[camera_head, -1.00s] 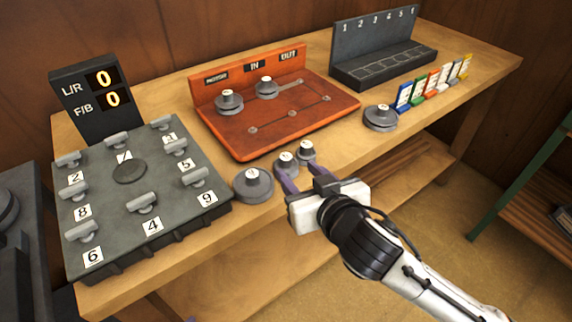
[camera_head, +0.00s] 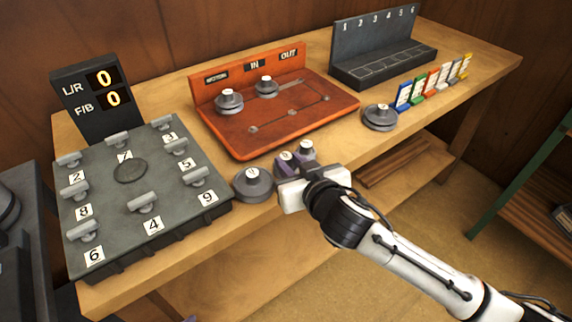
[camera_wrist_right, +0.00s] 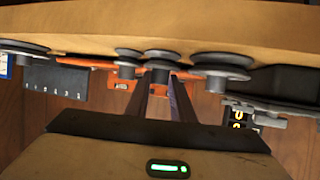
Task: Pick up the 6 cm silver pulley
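Three silver-grey pulleys stand in a row at the table's front edge: a large one (camera_head: 253,185), a middle one (camera_head: 286,162) and a small one (camera_head: 306,150). Their labels are too small to read, so I cannot tell which is 6 cm. My right gripper (camera_head: 290,168) is at the middle pulley, its body hiding part of it. In the right wrist view its two fingers (camera_wrist_right: 161,88) are apart, with the middle pulley (camera_wrist_right: 163,58) just beyond and between the tips. Contact cannot be made out. My left gripper is not in view.
The large pulley (camera_wrist_right: 222,65) and small pulley (camera_wrist_right: 127,58) are close on either side. Another pulley (camera_head: 380,117) stands farther right. An orange board (camera_head: 300,118) with two pulleys lies behind.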

